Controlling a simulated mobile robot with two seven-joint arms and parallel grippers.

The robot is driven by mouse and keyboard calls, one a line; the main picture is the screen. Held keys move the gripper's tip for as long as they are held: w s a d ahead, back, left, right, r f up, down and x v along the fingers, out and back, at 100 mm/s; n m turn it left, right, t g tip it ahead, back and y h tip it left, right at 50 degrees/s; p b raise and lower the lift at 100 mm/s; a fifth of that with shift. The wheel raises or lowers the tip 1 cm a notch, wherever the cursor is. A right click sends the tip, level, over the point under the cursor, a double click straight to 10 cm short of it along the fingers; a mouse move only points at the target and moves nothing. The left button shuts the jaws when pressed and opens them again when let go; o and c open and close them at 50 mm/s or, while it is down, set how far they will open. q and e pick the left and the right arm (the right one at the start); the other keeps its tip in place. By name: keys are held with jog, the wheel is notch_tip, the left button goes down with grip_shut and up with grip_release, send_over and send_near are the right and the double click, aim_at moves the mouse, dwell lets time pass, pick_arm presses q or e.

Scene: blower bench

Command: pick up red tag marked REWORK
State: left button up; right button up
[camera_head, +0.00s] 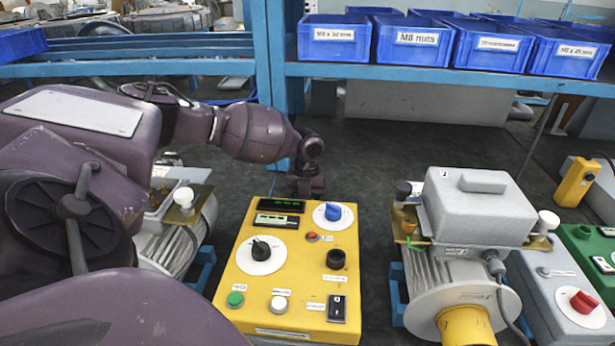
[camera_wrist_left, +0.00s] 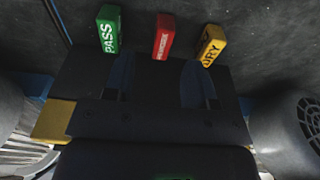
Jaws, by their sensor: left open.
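The red tag (camera_wrist_left: 163,37) stands upright in the left wrist view, with small, hard-to-read white lettering. A green tag marked PASS (camera_wrist_left: 109,30) is to its left and a yellow tag (camera_wrist_left: 211,45), lettering partly readable, to its right. My left gripper (camera_wrist_left: 160,72) is open and empty, its dark jaws below the tags in that view, with the red tag roughly in line with the gap. In the head view my left gripper (camera_head: 306,184) is behind the yellow control box; the tags are hidden there. My right gripper is not in view.
The yellow control box (camera_head: 295,262) with knobs stands in front of the left gripper. A grey blower motor (camera_head: 468,210) is to its right and another motor (camera_head: 178,240) to its left. Blue bins (camera_head: 412,42) line a shelf above. Dark bench behind the box is mostly clear.

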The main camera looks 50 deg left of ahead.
pick_arm(q)
jog(key=f, duration=0.5)
jog(key=shift+s+d+b, duration=0.15)
jog(key=shift+d+b, duration=0.1)
jog(key=shift+b, duration=0.05)
grip_shut()
